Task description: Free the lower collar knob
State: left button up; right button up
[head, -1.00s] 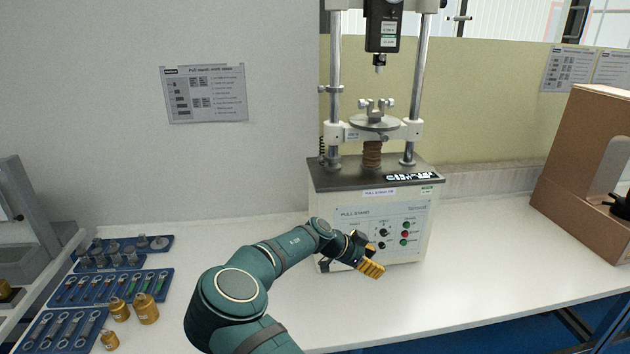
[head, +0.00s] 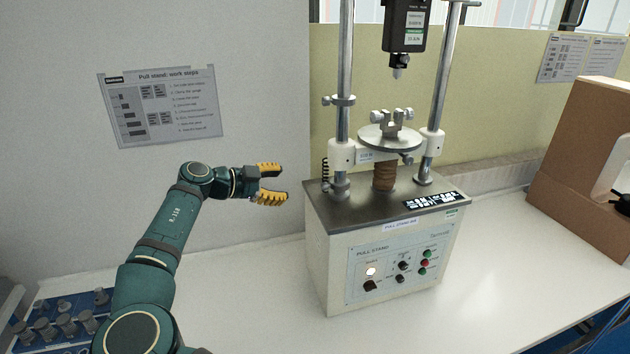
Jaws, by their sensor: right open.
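The pull stand (head: 385,250) has two steel columns. On its left column an upper collar (head: 340,101) with a small side knob sits above the white crosshead (head: 342,153). A lower collar (head: 341,187) sits under the crosshead near the base plate; its knob is too small to make out. My right gripper (head: 284,182) is open and empty, its yellow fingers pointing right. In the picture it is left of the left column, about level with the lower collar, and apart from it. My left gripper is not in view.
A round plate (head: 389,137) with a clamp sits on the crosshead, over a brown bellows (head: 384,176). A force gauge (head: 405,25) hangs above. A coiled cable (head: 325,174) is beside the left column. Blue tool trays (head: 62,318) lie lower left; a brown box (head: 585,170) stands right.

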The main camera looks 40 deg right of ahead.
aim_at(322, 186)
jog(key=p+x, duration=0.1)
jog(key=x, duration=1.2)
jog(key=shift+s+d, duration=0.1)
grip_shut()
